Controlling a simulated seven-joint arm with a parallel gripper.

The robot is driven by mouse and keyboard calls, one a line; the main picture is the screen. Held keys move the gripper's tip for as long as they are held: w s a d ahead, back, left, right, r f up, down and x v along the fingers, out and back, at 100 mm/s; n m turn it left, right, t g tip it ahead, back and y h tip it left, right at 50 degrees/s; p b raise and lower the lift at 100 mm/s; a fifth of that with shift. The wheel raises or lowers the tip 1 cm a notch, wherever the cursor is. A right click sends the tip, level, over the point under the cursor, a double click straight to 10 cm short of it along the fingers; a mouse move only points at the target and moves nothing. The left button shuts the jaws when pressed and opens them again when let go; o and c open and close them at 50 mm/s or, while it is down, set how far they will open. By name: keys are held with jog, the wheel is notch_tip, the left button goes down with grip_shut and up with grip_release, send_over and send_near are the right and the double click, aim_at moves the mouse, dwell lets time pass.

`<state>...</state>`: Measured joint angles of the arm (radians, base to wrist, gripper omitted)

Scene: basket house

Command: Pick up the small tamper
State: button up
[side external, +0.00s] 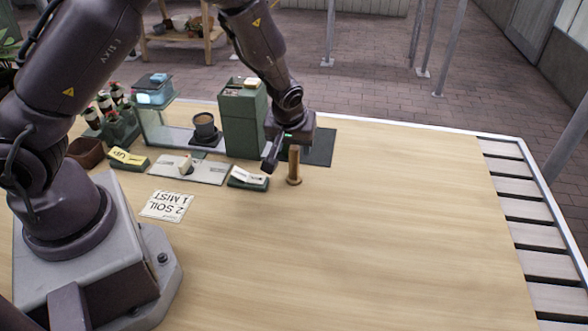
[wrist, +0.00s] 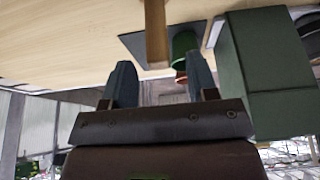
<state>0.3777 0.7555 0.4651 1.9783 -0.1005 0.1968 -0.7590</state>
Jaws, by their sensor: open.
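The small tamper (side external: 294,170) is a slim wooden post with a wider round foot, upright on the wooden table, just right of the green box. In the wrist view a wooden post that looks like its shaft (wrist: 155,32) comes down from the top edge, beyond the fingertips and roughly between them. My gripper (side external: 281,156) hangs by the tamper's upper part in the side view, partly covering its top. In the wrist view my gripper (wrist: 163,80) shows two dark fingers spread apart with nothing between them. Whether a finger touches the tamper cannot be told.
A tall green box (side external: 242,125) stands close left of my gripper. A dark mat (side external: 321,147) lies behind the tamper; a green round object (wrist: 183,45) shows there. A dark cup (side external: 204,124) and labelled blocks (side external: 248,178) sit left. The table's right and front are clear.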

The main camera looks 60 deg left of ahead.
jog(key=x, duration=0.4)
jog(key=shift+d+f, duration=0.1)
grip_shut()
jog(key=shift+r, duration=0.6)
jog(key=v, duration=0.2)
jog(key=shift+w+r, duration=0.1)
jog(key=shift+r, duration=0.25)
jog(key=s+d+r, duration=0.1)
jog(key=s+r, duration=0.8)
jog(key=s, duration=0.4)
jog(key=shift+s+d, duration=0.2)
jog(key=shift+s, duration=0.1)
